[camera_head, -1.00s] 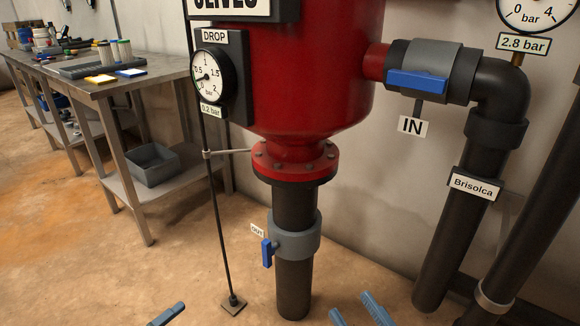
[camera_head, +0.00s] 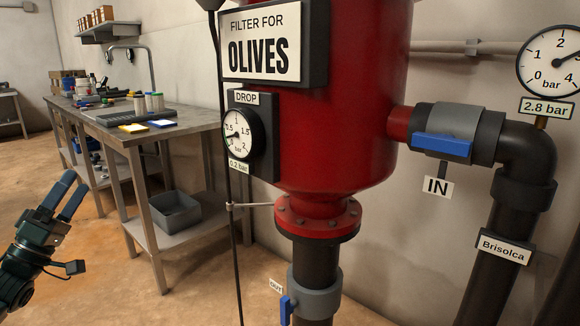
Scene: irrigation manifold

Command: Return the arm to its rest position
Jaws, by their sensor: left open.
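My left gripper (camera_head: 64,196) is at the left edge of the head view, its arm coming in from the lower left. Its two blue fingers point up and stand apart, with nothing between them. It is in front of the workbench's left part, over the floor, well away from the red filter tank (camera_head: 320,120). My right gripper does not show in the view now.
A metal workbench (camera_head: 190,126) with jars and tools stands behind, a grey bin (camera_head: 175,212) on its lower shelf. The blue IN handle (camera_head: 441,145) lies along its pipe. The blue OUT handle (camera_head: 286,310) hangs down. Floor (camera_head: 110,270) between gripper and tank is clear.

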